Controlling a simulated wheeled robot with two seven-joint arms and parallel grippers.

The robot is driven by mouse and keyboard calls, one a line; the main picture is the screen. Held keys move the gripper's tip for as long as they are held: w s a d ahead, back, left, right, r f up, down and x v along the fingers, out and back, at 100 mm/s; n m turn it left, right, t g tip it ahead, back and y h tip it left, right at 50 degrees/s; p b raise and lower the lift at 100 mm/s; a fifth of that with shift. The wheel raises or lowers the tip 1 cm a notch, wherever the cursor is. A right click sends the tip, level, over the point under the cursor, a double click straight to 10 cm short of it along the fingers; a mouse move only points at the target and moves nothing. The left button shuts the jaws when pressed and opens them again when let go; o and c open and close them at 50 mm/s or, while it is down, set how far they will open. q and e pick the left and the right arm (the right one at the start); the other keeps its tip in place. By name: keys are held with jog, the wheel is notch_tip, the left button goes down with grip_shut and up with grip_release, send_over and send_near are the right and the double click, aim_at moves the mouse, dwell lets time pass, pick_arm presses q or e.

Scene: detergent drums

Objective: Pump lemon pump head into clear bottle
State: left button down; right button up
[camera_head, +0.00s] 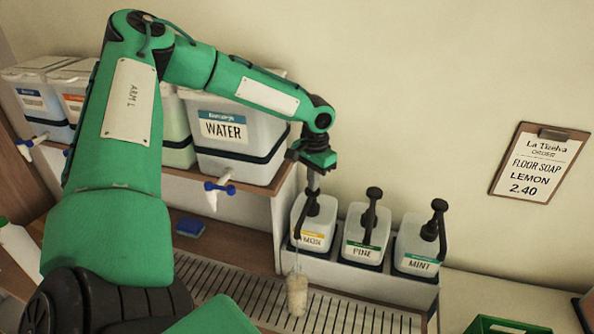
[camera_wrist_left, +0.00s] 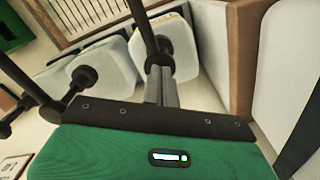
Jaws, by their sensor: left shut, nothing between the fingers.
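The lemon jug (camera_head: 313,236) is white with a yellow-edged label, partly hidden, and stands leftmost of three pump jugs. Its black lemon pump head (camera_head: 313,207) sits lower than the other two pump heads. My left gripper (camera_head: 313,188) points down onto the pump head, shut with nothing between the fingers; contact seems likely. In the left wrist view the shut fingers (camera_wrist_left: 161,88) are over the lemon jug (camera_wrist_left: 183,50). The clear bottle (camera_head: 297,295), with pale cream contents, stands upright on the drain grate below the spout. A thin pale streak shows above it. My right gripper is out of view.
The pine jug (camera_head: 366,236) and mint jug (camera_head: 420,248) stand to the right. A water tank (camera_head: 238,135) with a blue-handled tap is on the shelf left. A blue sponge (camera_head: 190,227) lies behind the grate (camera_head: 245,293). A green crate (camera_head: 505,326) is bottom right; an order board (camera_head: 540,165) reads lemon.

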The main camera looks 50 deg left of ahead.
pick_arm(q)
jog(key=shift+f, duration=0.5)
jog(key=shift+r+p, duration=1.9)
jog(key=shift+r, duration=1)
notch_tip(320, 180, up, 6)
jog(key=p, duration=0.4)
